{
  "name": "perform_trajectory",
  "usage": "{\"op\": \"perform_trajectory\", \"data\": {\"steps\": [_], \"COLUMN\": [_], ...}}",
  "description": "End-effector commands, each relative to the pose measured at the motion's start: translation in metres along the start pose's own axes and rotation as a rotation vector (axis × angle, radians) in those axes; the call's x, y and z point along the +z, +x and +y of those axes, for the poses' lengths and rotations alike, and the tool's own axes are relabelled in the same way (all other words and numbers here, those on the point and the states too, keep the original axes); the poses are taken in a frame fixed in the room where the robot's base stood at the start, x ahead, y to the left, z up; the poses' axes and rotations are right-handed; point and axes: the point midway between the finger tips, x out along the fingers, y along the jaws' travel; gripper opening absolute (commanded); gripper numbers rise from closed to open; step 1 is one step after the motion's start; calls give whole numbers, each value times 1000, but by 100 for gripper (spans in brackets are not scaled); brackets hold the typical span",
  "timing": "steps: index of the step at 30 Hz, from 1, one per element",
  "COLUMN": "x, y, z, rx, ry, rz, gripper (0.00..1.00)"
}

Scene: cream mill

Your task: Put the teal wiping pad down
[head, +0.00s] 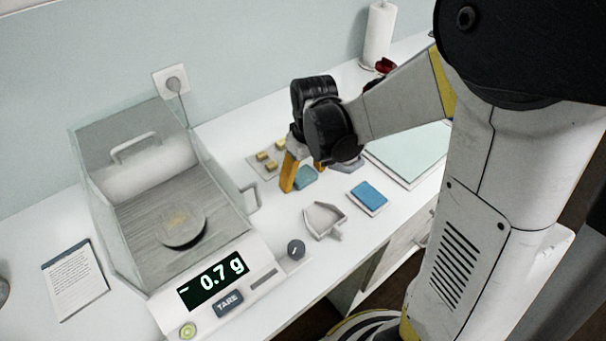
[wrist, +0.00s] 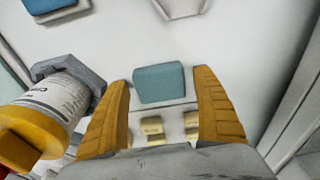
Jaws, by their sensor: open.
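The teal wiping pad (head: 306,179) lies on the white counter under my gripper (head: 303,172). In the wrist view the pad (wrist: 159,83) shows between the two yellow fingers of my gripper (wrist: 162,80). The fingers are spread wide, with white counter visible between each finger and the pad, so they look clear of it. In the head view the near finger and wrist hide part of the pad's surroundings.
A labelled jar (wrist: 50,105) with a yellow cap stands close beside one finger. Yellow blocks (wrist: 152,130) lie behind the pad. A blue pad (head: 369,195) and a white scoop-shaped dish (head: 324,219) lie nearby. A glass-cased scale (head: 215,284) reading -0.7 g stands left.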

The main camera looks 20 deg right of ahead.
Motion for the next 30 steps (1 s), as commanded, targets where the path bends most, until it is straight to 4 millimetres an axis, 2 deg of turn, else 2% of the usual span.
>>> {"op": "perform_trajectory", "data": {"steps": [5, 15, 22, 26, 30], "x": [0, 0, 1, 12, 38], "y": [-25, -100, -124, -141, -168], "z": [0, 0, -1, -6, -17], "rx": [0, 0, 2, 24, 64], "ry": [0, 0, 4, 35, 108], "rz": [0, 0, 6, 55, 171], "gripper": [78, 78, 78, 78, 78]}}
